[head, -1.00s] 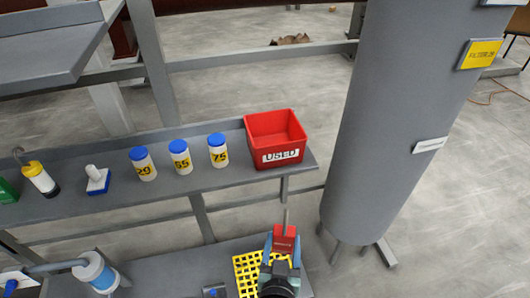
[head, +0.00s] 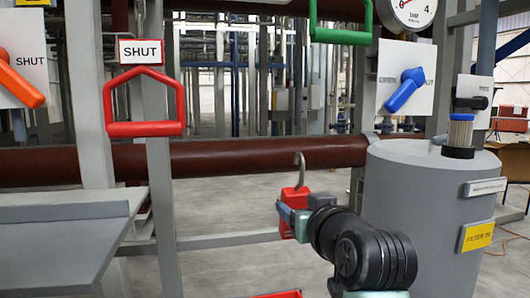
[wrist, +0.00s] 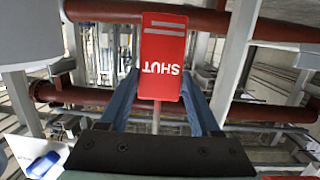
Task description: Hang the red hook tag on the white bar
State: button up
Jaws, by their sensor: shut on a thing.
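The red hook tag (head: 291,208) is held in my gripper (head: 297,218), with its grey curved hook (head: 299,165) pointing up in the head view. In the wrist view the red tag (wrist: 163,56) stands between the two blue-grey fingers of my gripper (wrist: 160,105), and its word SHUT reads upside down. The gripper is shut on the tag. The tag is in the air, in front of a dark red pipe in the head view. I cannot make out a white bar for certain in either view.
A red handle (head: 145,127) hangs at left below a white SHUT sign (head: 141,51). A green handle (head: 341,37) is at top. The dark red pipe (head: 240,155) crosses behind. A grey tank (head: 425,215) stands at right, and a grey table (head: 60,235) at left.

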jog(key=s+a+r+n+y+p, duration=0.1)
jog(key=s+r, duration=0.3)
jog(key=r, duration=0.5)
jog(key=s+a+r+n+g+y+p, duration=0.1)
jog(key=s+r, duration=0.4)
jog(key=r, duration=0.5)
jog(key=s+a+r+n+y+p, duration=0.1)
jog(key=s+a+r+y, duration=0.2)
jog(key=r, duration=0.6)
jog(key=shift+s+r+n+g, duration=0.3)
jog(key=shift+s+r+n, duration=0.1)
jog(key=shift+s, duration=0.45)
jog(key=shift+w+a, duration=0.1)
jog(key=shift+w, duration=0.1)
